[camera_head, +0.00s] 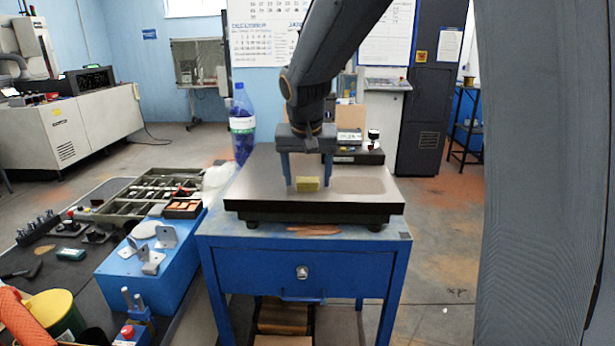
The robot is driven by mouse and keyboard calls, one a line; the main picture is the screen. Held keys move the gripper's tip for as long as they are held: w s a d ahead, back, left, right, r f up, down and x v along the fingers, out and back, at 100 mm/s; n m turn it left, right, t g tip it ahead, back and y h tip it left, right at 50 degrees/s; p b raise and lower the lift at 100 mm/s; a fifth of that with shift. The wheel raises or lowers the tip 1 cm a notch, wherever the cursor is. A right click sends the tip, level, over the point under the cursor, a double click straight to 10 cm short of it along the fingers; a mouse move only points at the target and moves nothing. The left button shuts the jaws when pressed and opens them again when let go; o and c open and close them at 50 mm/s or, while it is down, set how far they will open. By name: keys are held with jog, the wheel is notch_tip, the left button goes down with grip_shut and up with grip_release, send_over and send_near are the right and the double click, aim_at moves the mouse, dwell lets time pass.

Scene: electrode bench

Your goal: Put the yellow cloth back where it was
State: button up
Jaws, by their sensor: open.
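The yellow cloth (308,184) is a small block-shaped bundle. It lies on the grey top of a black-edged platform (260,190), near the middle. My gripper (308,182) is open and points down over the platform. Its two fingers stand to the left and right of the cloth, with a gap on each side. I cannot tell whether the fingertips touch the platform or are exactly level with the cloth in depth.
The platform rests on a blue table (250,262) with a drawer. A blue bottle (242,125) stands behind its left edge. On the left are a parts tray (125,205), a blue box (150,275) and a yellow-green tub (55,312). The platform's right side is clear.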

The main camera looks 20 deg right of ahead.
jog(key=b+v, duration=0.2)
jog(key=v, duration=1)
jog(key=s+d+f+n+g, duration=0.1)
jog(key=s+f, duration=0.9)
jog(key=f, duration=0.3)
jog(key=s+f+n+g+y, duration=0.1)
jog(key=s+f+n+g, duration=0.1)
jog(key=s+f, duration=0.8)
notch_tip(320, 180, down, 4)
jog(key=shift+d+r+n, duration=0.1)
jog(key=shift+d+n, duration=0.2)
jog(key=shift+d, duration=0.05)
